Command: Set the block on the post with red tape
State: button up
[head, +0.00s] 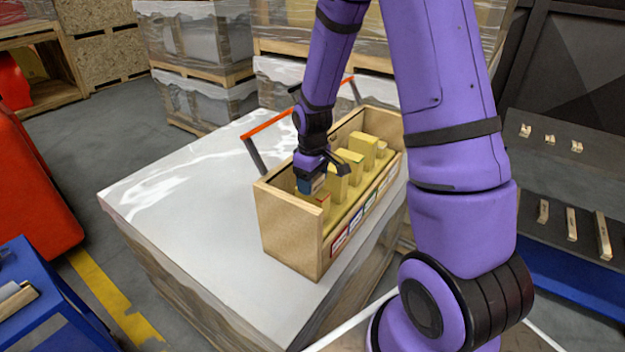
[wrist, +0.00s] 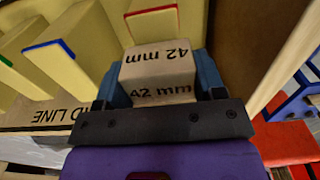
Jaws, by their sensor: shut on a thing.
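My gripper (head: 312,184) is inside the near end of the wooden box (head: 287,225). In the wrist view my gripper (wrist: 160,72) is shut on a pale block (wrist: 160,68) marked "42 mm", with a blue finger on each side. The post with red tape (wrist: 150,26) is directly beyond the block in that view, its red strip across its top edge. The block overlaps this post in the picture; I cannot tell whether they touch. In the head view the block is mostly hidden by my gripper.
Posts with blue tape (wrist: 42,62) and green tape (wrist: 20,30) stand beside the red one. More yellow posts (head: 354,160) run along the box, with coloured labels (head: 340,241) on its front. The box rests on a wrapped pallet stack (head: 190,215) with free top at left.

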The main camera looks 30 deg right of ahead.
jog(key=shift+f, duration=0.15)
jog(key=o, duration=0.9)
notch_tip(320, 180, up, 12)
jog(key=s+a+r+m+t, duration=0.2)
jog(key=s+a+r+t, duration=0.15)
jog(key=s+r, duration=0.85)
jog(key=s+a+r, duration=0.1)
jog(key=s+r, duration=0.1)
jog(key=s, duration=0.2)
jog(key=s+a+r+m+t, duration=0.1)
jog(key=s+r, duration=0.1)
jog(key=s, duration=0.2)
jog(key=s+a+r+m+t, duration=0.1)
jog(key=s+r, duration=0.1)
jog(key=s, duration=0.1)
jog(key=shift+s+r, duration=0.4)
